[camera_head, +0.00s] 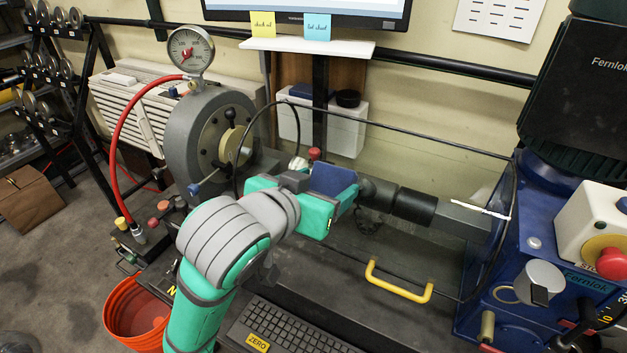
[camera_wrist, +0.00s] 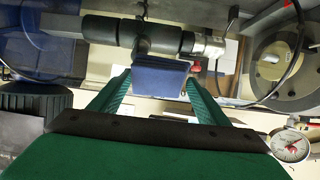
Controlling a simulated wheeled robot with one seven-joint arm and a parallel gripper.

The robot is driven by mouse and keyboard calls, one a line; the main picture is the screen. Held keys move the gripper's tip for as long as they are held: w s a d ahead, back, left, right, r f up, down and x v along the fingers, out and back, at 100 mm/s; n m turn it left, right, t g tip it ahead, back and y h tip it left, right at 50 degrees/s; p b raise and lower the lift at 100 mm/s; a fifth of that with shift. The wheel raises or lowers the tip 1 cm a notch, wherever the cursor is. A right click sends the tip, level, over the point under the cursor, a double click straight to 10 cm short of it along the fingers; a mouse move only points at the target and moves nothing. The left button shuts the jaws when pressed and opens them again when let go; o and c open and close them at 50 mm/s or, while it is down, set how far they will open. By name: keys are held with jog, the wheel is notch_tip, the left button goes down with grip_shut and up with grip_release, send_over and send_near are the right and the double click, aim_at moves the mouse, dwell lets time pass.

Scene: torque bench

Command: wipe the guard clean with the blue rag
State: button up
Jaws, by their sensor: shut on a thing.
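The guard (camera_head: 430,137) is a clear pane with a thin dark rim, in front of the shaft between the grey round housing and the blue machine. Its yellow handle (camera_head: 398,283) is at the lower edge. My gripper (camera_head: 325,200) is shut on the blue rag (camera_head: 333,179), a folded dark blue pad. The rag also shows between the fingertips in the wrist view (camera_wrist: 160,78). It overlaps the guard's left half in the head view; I cannot tell whether it touches the pane. A white streak (camera_head: 480,209) shows near the guard's right end.
A grey housing with a dial gauge (camera_head: 190,48) and red hose stands left. The blue machine (camera_head: 475,320) with a red stop button (camera_head: 611,263) stands right. A keyboard (camera_head: 285,330) lies in front, and an orange bucket (camera_head: 135,315) is at lower left.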

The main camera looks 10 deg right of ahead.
jog(key=shift+s+d, duration=0.4)
jog(key=shift+d, duration=0.15)
jog(key=shift+w, duration=0.1)
jog(key=shift+w+a+f, duration=0.1)
jog(key=shift+w+a, duration=0.55)
jog(key=shift+a, duration=0.15)
jog(key=shift+w+a+f, duration=0.1)
jog(key=shift+w+a, duration=0.5)
jog(key=shift+a, duration=0.2)
jog(key=shift+c, duration=0.4)
jog(key=shift+w+a+r, duration=0.1)
jog(key=shift+w+a, duration=0.55)
jog(key=shift+a, duration=0.3)
jog(key=shift+w+a, duration=0.6)
jog(key=shift+a, duration=0.3)
jog(key=shift+w+a+r, duration=0.1)
jog(key=shift+w+a, duration=0.55)
jog(key=shift+a, duration=0.3)
jog(key=shift+w+a+f, duration=0.1)
jog(key=shift+w+a, duration=1.05)
jog(key=shift+a, duration=0.25)
jog(key=s+a+r, duration=0.2)
jog(key=s+r, duration=0.1)
jog(key=r, duration=0.1)
jog(key=shift+s+a, duration=0.35)
